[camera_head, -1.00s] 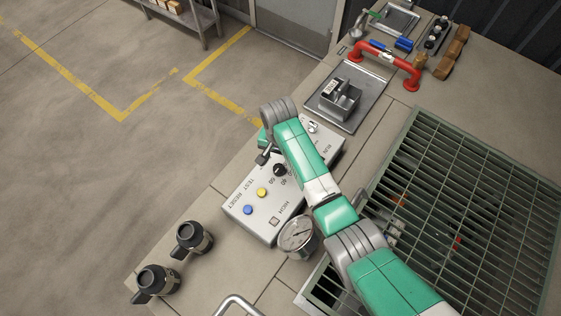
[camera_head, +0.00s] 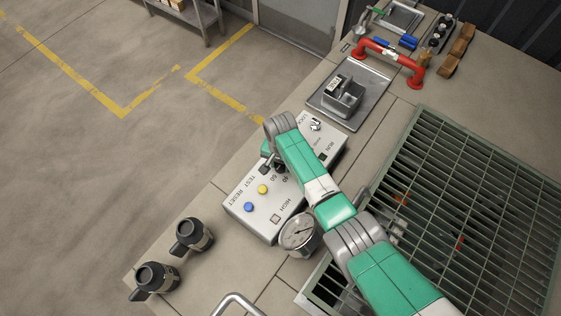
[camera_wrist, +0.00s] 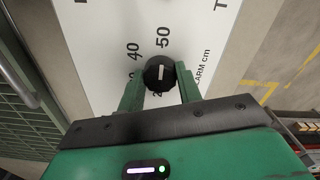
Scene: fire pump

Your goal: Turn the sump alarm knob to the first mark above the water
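The sump alarm knob (camera_wrist: 159,73) is black with a white line, in the wrist view. Its line runs nearly up and down in the picture, roughly towards the 50. Numbers 40 and 50 show around it; others are partly hidden. My gripper (camera_wrist: 161,80) has its two green fingers on either side of the knob, close against it. I cannot tell whether they press on it. In the head view my gripper (camera_head: 268,167) is over the grey control box (camera_head: 268,205), and my arm partly hides the dial. The water level cannot be read.
The box also carries a blue button (camera_head: 248,207), a yellow button (camera_head: 263,189) and a lock switch (camera_head: 315,125). A round gauge (camera_head: 299,232) stands beside it. A green grating (camera_head: 470,190) lies to the right. Two dark flasks (camera_head: 193,236) stand at the lower left.

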